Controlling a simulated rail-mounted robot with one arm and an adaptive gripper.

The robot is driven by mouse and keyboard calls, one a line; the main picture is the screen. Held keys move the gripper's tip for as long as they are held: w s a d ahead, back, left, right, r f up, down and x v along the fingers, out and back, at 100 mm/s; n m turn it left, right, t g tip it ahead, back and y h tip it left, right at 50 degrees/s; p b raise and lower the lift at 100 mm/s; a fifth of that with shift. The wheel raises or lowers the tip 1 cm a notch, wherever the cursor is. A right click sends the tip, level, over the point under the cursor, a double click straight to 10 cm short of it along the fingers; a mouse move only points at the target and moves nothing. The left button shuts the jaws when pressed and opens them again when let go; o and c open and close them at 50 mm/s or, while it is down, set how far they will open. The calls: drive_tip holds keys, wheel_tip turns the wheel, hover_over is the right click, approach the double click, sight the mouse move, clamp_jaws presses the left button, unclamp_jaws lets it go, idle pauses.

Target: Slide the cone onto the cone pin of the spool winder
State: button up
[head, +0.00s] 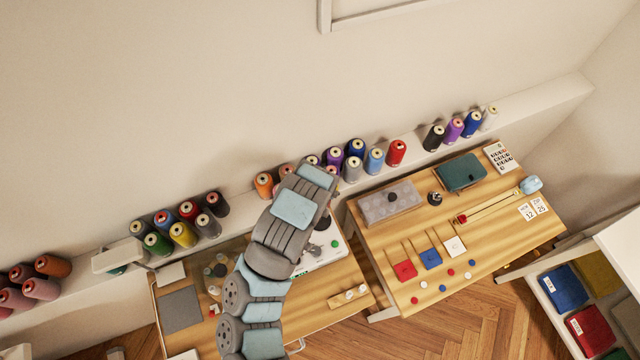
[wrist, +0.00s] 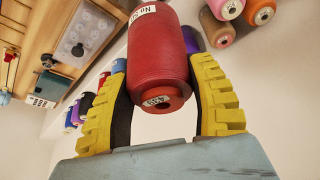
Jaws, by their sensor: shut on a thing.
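A dark red thread cone (wrist: 160,48) with a white label sits between the two yellow fingers of my gripper (wrist: 163,72) in the wrist view. The fingers are closed on its sides. Its end with a small centre hole points toward the wrist camera. In the head view my arm hides the gripper and the held cone. A white device with a dark knob and a green spot (head: 325,250) shows partly behind my arm on the left table. I cannot tell whether it is the spool winder. I cannot make out a cone pin.
Several thread cones stand along the wall ledge, including a red one (head: 396,152) and a yellow one (head: 182,234). The right table (head: 480,270) holds a grey box (head: 390,203), a green case (head: 460,172) and small coloured pieces. Bobbins lie in a clear case (wrist: 85,35) in the wrist view.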

drive_tip(key=shift+f, duration=0.25)
drive_tip(key=shift+f+b, duration=1.55)
drive_tip(key=shift+f, duration=0.65)
drive_tip(key=shift+f+b, duration=1.05)
drive_tip(key=shift+f, duration=0.75)
drive_tip(key=shift+f+b, duration=0.4)
drive_tip(key=shift+f, duration=0.35)
drive_tip(key=shift+f, duration=0.35)
drive_tip(key=shift+f+b, duration=1.3)
drive_tip(key=shift+f, duration=0.8)
drive_tip(key=o, duration=1.3)
drive_tip(key=shift+r, duration=0.1)
